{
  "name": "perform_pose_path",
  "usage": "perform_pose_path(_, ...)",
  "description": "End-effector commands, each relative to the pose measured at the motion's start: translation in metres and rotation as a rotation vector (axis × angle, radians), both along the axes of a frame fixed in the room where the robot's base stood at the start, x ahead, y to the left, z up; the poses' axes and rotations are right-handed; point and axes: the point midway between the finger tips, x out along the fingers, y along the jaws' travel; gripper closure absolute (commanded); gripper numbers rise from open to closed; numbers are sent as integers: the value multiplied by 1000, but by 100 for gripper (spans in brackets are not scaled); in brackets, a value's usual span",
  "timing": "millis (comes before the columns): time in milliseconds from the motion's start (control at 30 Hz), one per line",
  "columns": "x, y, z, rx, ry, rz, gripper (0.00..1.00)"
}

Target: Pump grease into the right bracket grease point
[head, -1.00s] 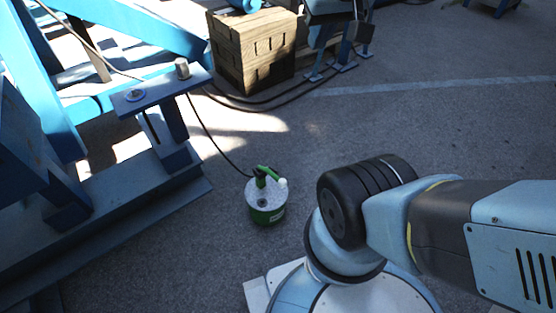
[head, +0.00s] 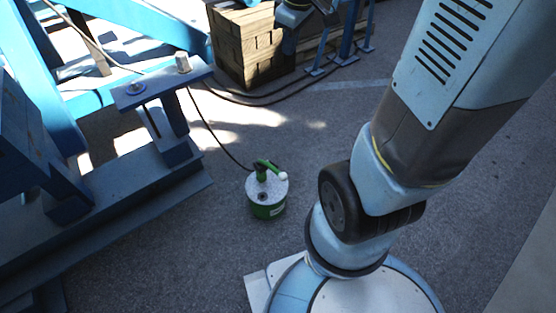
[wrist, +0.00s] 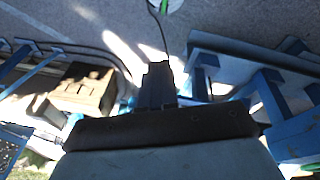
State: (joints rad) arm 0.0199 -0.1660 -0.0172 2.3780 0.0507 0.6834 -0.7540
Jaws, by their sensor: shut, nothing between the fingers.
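The grease pump (head: 267,197) is a green bucket with a pale lid and a green handle with a white knob. It stands upright on the asphalt in the head view, and a dark hose runs from it toward the blue frame. Its edge also shows at the top of the wrist view (wrist: 165,5). A blue bracket plate (head: 160,86) carries a silver cylinder (head: 183,63) and a pale round fitting (head: 136,88); I cannot tell which is the grease point. My gripper (wrist: 158,66) is shut and empty in the wrist view, apart from the pump.
Stacked timber (head: 243,50) stands at the back, with dark cables on the ground beside it. Blue steel frame members (head: 100,215) fill the left side. Open asphalt lies around the pump. My arm blocks much of the right side of the head view.

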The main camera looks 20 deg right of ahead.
Motion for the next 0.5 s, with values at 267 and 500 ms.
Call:
perform_pose_path(267, 46, -2, -73, -41, 92, 247, 100)
perform_pose_path(500, 74, -4, -144, -59, 159, 464, 100)
